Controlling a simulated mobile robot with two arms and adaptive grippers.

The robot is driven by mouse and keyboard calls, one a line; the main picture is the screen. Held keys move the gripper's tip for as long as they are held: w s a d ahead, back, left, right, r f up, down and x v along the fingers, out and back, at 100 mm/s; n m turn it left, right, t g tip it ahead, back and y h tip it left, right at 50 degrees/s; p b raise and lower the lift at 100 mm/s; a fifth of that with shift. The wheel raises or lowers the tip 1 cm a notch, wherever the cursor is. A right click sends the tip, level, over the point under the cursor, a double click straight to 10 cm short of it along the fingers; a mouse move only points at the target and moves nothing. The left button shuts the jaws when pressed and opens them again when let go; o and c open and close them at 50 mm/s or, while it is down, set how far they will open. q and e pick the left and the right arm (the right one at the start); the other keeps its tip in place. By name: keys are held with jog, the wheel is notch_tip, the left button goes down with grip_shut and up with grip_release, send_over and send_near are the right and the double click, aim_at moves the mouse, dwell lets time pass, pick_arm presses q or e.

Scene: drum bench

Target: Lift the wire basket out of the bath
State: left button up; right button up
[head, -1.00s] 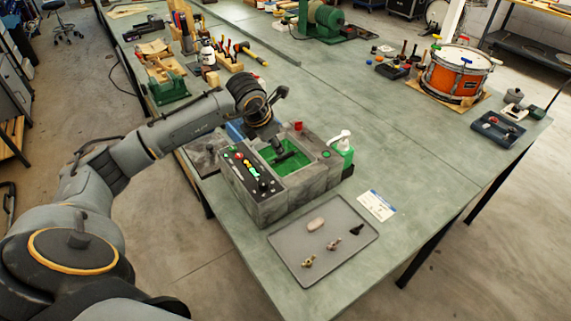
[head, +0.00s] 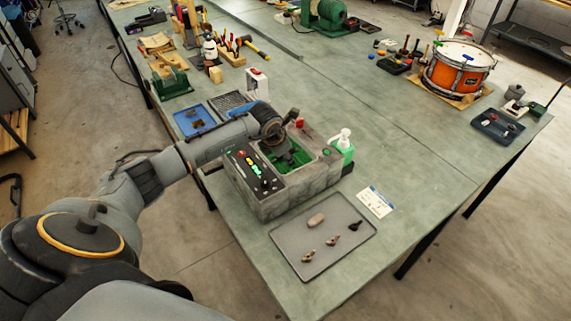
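The bath (head: 300,196) is a grey, stone-like box with a control panel (head: 254,170) on its left side and a green interior. My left arm reaches over from the left, and its gripper (head: 291,154) points down into the bath's opening. The wrist and the bath's rim hide the fingertips, so I cannot tell whether they are open or shut. The wire basket cannot be clearly made out; only green shows inside, around the gripper. My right gripper is not in view.
A grey tray (head: 290,240) with several small parts lies in front of the bath, beside a white card (head: 374,201). A green pump bottle (head: 344,147) stands close on the right. A blue tray (head: 188,127) lies behind my arm. The bench's middle is clear.

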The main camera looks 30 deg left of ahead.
pick_arm(q)
grip_shut()
jog(key=shift+r, duration=0.1)
notch_tip(320, 180, up, 9)
jog(key=b, duration=0.3)
jog(key=shift+r, duration=0.5)
jog(key=shift+r, duration=0.1)
